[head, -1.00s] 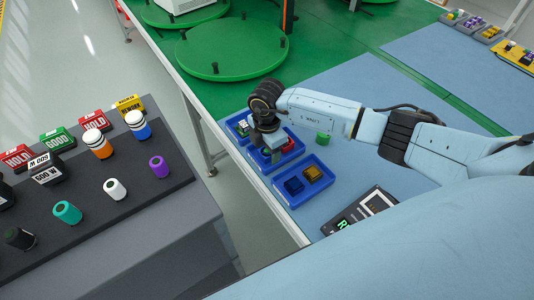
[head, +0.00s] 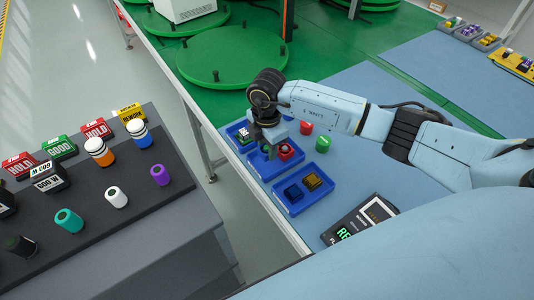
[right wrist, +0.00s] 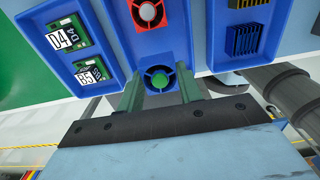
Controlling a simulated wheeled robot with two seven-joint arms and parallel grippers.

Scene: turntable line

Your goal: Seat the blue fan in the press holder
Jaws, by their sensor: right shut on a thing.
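The blue fan (right wrist: 158,79), with a green hub, is between the two fingers of my right gripper (right wrist: 160,88) in the right wrist view. The gripper is shut on it, at the near end of a blue tray (right wrist: 187,42). A red fan (right wrist: 148,12) lies in the same tray, beyond the blue one. In the head view my right gripper (head: 268,143) points down into the middle blue tray, beside the red fan (head: 286,151), and hides the blue fan. I cannot make out the press holder. My left gripper is not in view.
A blue tray with a dark blue heat sink (head: 293,193) and a gold heat sink (head: 312,181) is nearer. Red (head: 306,127) and green (head: 323,144) cylinders stand to the right. A device with a lit display (head: 360,221) is at lower right.

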